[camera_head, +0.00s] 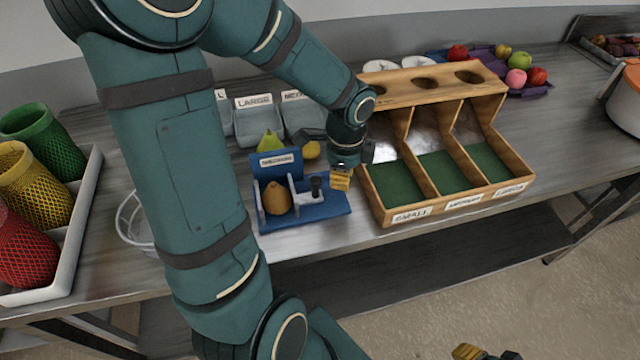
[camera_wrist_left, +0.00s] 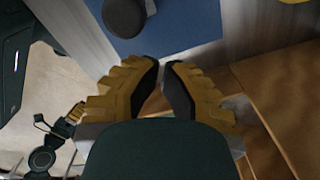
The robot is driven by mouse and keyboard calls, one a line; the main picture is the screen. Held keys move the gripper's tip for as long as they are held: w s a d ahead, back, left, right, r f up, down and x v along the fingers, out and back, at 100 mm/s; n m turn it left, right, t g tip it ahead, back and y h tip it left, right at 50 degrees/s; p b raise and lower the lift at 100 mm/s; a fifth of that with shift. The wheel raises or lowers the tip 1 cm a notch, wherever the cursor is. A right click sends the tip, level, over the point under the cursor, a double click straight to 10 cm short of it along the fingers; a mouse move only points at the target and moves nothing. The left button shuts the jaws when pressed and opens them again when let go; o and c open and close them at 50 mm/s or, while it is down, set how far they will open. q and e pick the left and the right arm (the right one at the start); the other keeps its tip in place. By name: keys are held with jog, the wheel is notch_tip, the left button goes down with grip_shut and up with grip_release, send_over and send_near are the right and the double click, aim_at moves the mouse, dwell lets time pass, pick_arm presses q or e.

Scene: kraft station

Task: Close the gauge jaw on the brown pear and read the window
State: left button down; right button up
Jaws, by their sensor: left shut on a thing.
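The brown pear (camera_head: 275,199) stands in the blue gauge (camera_head: 335,204), left of the light jaw plate (camera_head: 294,191); I cannot tell whether they touch. A dark knob (camera_head: 316,186) stands right of the plate; it also shows in the left wrist view (camera_wrist_left: 125,17). A white label (camera_head: 276,160) on the gauge's back panel is too small to read; no window reading is legible. My left gripper (camera_head: 340,182) is just right of the knob, fingertips (camera_wrist_left: 163,66) nearly together, with nothing visible between them. My right gripper (camera_head: 482,353) is cut off at the bottom edge.
A wooden sorter (camera_head: 447,205) with green-floored bins stands close right of my left gripper. Grey bins (camera_head: 253,124), a green pear (camera_head: 270,141) and a yellow fruit (camera_head: 311,150) are behind the gauge. Mesh rolls (camera_head: 42,140) stand in a white tray at left.

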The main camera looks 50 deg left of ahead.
pick_arm(q)
jog(key=shift+w+d+r+p, duration=0.1)
jog(key=shift+r+p, duration=0.55)
jog(key=shift+r, duration=0.1)
jog(key=shift+w+d+r+p, duration=0.1)
jog(key=shift+r+p, duration=0.55)
jog(key=shift+r, duration=0.1)
jog(key=r+p, duration=0.4)
jog(key=r, duration=0.1)
jog(key=shift+w+d, duration=0.15)
jog(key=shift+w, duration=0.2)
pick_arm(e)
notch_tip(320, 180, up, 7)
jog(key=w, duration=0.1)
jog(key=shift+w+d+t, duration=0.2)
jog(key=shift+w+t, duration=0.1)
jog(key=shift+w, duration=0.1)
